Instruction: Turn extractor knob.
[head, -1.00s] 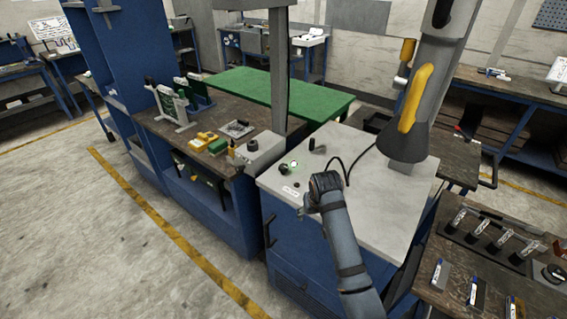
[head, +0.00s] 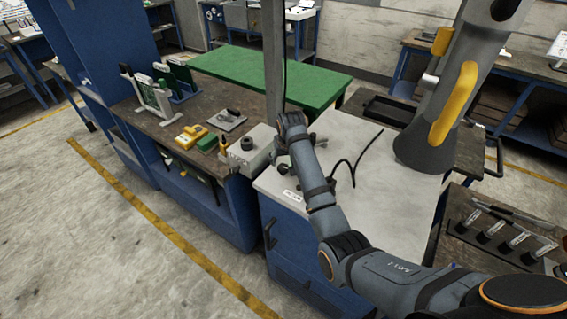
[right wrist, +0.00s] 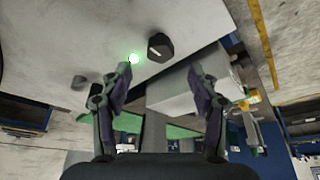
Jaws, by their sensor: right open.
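The black extractor knob (right wrist: 160,47) stands on the pale cabinet top (head: 340,195), beside a small glowing green light (right wrist: 134,57). In the head view my right arm hides both. My right gripper (head: 284,143) is over the cabinet's back left part, its fingertips mostly hidden there. In the right wrist view the gripper (right wrist: 161,98) is open and empty, its two fingers apart. The knob lies beyond the fingertips, between their lines; I see no contact. My left gripper is not in view.
A grey box (right wrist: 185,92) shows between and behind the fingers, close to the right one. A smaller dark piece (right wrist: 78,82) is left of the left finger. A black cable (head: 355,165) lies on the cabinet top. The large grey extractor arm (head: 440,120) stands at right.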

